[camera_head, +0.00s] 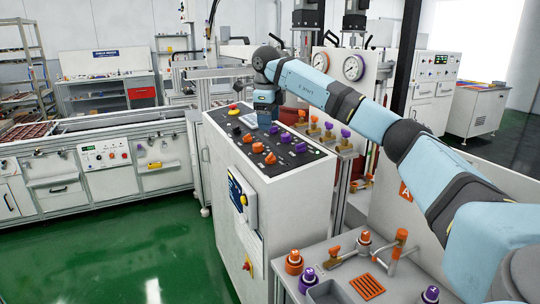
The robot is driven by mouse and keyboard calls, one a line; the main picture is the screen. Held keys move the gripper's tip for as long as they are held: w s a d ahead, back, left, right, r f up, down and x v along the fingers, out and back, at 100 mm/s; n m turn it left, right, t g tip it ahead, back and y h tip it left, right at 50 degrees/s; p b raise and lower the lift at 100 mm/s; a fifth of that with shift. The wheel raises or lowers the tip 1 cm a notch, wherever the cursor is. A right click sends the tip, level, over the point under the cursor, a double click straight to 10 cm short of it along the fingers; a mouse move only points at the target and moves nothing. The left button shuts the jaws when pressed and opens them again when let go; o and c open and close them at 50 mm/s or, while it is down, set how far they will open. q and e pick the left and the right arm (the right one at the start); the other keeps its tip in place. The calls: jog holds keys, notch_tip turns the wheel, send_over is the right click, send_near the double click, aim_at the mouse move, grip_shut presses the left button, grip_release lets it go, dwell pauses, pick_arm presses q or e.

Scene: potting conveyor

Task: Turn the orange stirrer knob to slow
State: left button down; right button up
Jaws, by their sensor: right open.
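A dark sloped control panel (236,124) tops the white cabinet in the middle. Several orange knobs sit on it, among them a front one (270,158), one to its left (257,147) and one further back (248,138). Their labels are too small to read, so I cannot tell which is the stirrer knob or where it points. My right arm reaches in from the right, and my right gripper (265,117) points down above the back of the panel, apart from these orange knobs. It is open; its fingertips are small and dark here. My left gripper is out of view.
Purple knobs (300,147) stand on the panel's right side, and a yellow-based red button (233,111) at its back left. Orange and purple valves (345,140) stand right of the cabinet. A bench with an orange grate (367,286) is at the front right. Green floor (120,250) is clear at left.

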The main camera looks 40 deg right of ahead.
aim_at(270, 155)
jog(key=f, duration=0.7)
jog(key=d+f, duration=0.1)
jog(key=f, duration=0.3)
jog(key=shift+w+d+f+b, duration=0.1)
jog(key=shift+w+f+b, duration=0.2)
jog(key=shift+f, duration=0.05)
jog(key=shift+c, duration=0.3)
jog(key=c, duration=0.9)
